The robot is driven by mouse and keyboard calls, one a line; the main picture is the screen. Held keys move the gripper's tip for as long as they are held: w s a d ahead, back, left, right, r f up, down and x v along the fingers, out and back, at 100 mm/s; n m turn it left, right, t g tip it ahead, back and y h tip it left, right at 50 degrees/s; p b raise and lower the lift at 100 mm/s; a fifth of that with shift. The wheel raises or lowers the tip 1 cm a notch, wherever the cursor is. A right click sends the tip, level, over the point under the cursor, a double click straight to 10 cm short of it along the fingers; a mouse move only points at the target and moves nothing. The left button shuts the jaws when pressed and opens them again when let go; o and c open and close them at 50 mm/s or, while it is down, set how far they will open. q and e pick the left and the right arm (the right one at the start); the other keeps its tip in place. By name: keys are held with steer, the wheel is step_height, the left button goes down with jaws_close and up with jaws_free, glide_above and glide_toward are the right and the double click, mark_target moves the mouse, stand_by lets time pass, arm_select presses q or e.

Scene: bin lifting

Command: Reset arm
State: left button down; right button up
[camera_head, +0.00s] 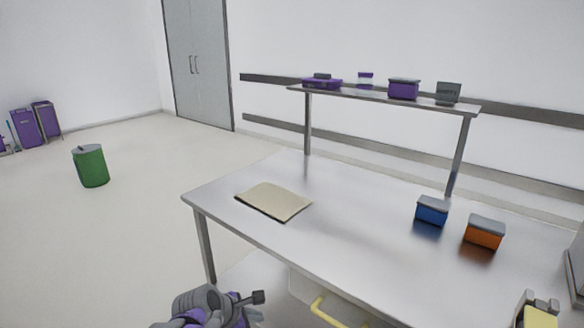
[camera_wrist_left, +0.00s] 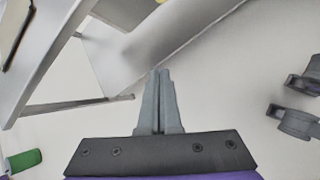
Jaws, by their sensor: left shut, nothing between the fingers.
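My left gripper (camera_head: 258,297) is low in the head view, in front of the table's near edge and apart from it. In the left wrist view its two grey fingers (camera_wrist_left: 160,100) lie together with nothing between them. The fingers point toward the underside and legs of the table. The left arm is folded low at the bottom of the head view. I cannot make out my right gripper in either view.
A metal table (camera_head: 340,235) holds a beige mat (camera_head: 273,201), a blue box (camera_head: 431,212) and an orange box (camera_head: 484,233). A raised shelf (camera_head: 380,97) carries several small boxes. A green bin (camera_head: 90,167) stands on open floor at left. A yellow handle (camera_head: 325,312) is below the table edge.

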arm_select(q)
steer(key=s+a+f+m+g+y, duration=0.1)
steer(key=s+a+f+m+y, duration=0.2)
steer(key=s+m, duration=0.95)
steer(key=s+a+f+m+g+y, duration=0.1)
steer(key=s+a+f+m, duration=0.35)
steer(key=s+m, duration=0.75)
step_height(320, 180, up, 16)
steer(key=s+a+n+t+p, duration=0.1)
steer(key=n+p, duration=0.1)
steer(key=p, duration=1.2)
steer(key=shift+s+r+n, duration=0.2)
steer(key=shift+s+n, duration=0.15)
steer(key=shift+s, duration=0.05)
arm_select(e)
step_height(320, 180, up, 16)
steer(key=w, duration=0.2)
steer(key=shift+t, duration=0.3)
steer(key=shift+f, duration=0.1)
